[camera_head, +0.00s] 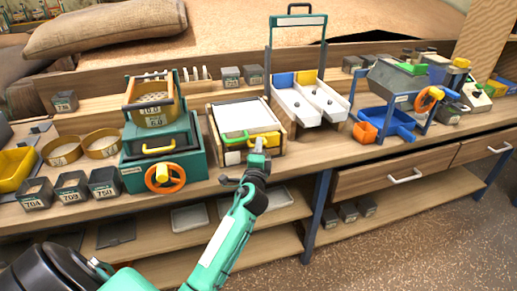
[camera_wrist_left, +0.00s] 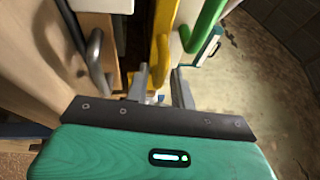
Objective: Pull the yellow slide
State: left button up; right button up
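The yellow slide (camera_head: 270,139) sits at the front right of a wooden box with a white top (camera_head: 245,116), beside a green handle (camera_head: 234,138). My left gripper (camera_head: 258,146) is right in front of the yellow slide and covers part of it. In the left wrist view the yellow slide (camera_wrist_left: 163,40) runs down toward the space between the fingers of my left gripper (camera_wrist_left: 160,85). The fingers stand apart, with a gap beside the yellow bar. I cannot tell whether either finger touches it. The green handle (camera_wrist_left: 205,25) is to its right there. My right gripper is not in view.
A teal machine with an orange wheel (camera_head: 165,178) stands left of the box. White trays under a tall frame (camera_head: 310,98) stand to its right, then a blue machine (camera_head: 398,90). Small grey bins (camera_head: 72,188) line the left bench edge. A drawer handle (camera_head: 405,176) sticks out below.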

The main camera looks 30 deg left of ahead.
pick_arm(q)
grip_shut()
jog(key=shift+s+d, duration=0.65)
jog(key=shift+d, duration=0.15)
jog(key=shift+f, duration=0.1)
jog(key=shift+o, duration=1.4)
grip_release()
